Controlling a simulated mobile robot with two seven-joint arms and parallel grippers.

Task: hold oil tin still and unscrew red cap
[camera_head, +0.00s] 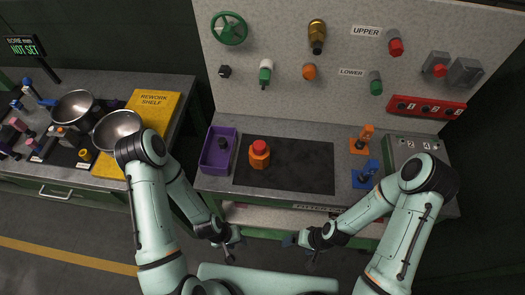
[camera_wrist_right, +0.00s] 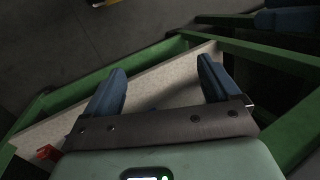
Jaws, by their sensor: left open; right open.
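The oil tin (camera_head: 260,159) is a small orange container standing upright on the black mat, left of its middle. Its red cap (camera_head: 259,145) sits on top. My left gripper (camera_head: 232,244) is in front of the bench's front edge, below and left of the tin, apart from it; it is open and looks empty. My right gripper (camera_head: 294,241) is also in front of the bench, below and right of the tin. In the right wrist view its blue fingers (camera_wrist_right: 160,85) are spread with nothing between them. The tin is not visible in that view.
The black mat (camera_head: 305,165) is otherwise clear. A purple bin (camera_head: 209,162) holding a dark item stands left of it. Orange (camera_head: 363,137) and blue (camera_head: 364,174) holders stand right. A pegboard with valves and knobs rises behind. A side bench with metal bowls (camera_head: 117,128) is at left.

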